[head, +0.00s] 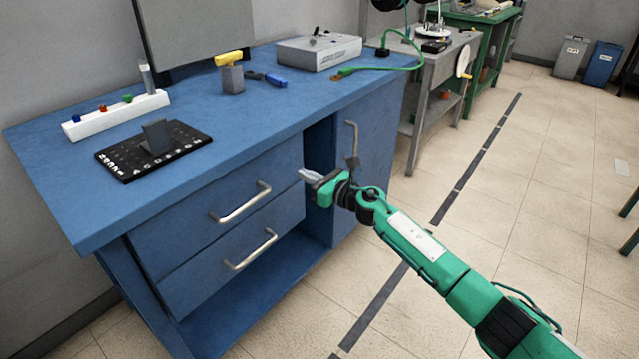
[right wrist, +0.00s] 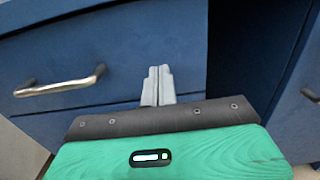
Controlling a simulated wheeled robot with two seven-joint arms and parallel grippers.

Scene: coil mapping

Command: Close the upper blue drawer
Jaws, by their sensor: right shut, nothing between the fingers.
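The upper blue drawer (head: 185,219) is in the blue workbench, with a silver bar handle (head: 240,203). Its front fills the left and middle of the right wrist view (right wrist: 110,55), with the handle (right wrist: 60,84) at left. Whether it stands slightly out or flush is hard to tell. My right gripper (head: 308,175) is shut and empty at the right end of the drawer front, right of the handle. In the right wrist view its closed fingertips (right wrist: 157,72) point at the drawer front; contact is not clear. My left gripper is out of view.
The lower blue drawer (head: 205,280) with its own handle is below. A dark open gap and a blue cabinet door (head: 362,150) with a vertical handle lie to the right. The benchtop (head: 215,128) holds a black keyboard-like board, a white rack and tools. Floor at right is clear.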

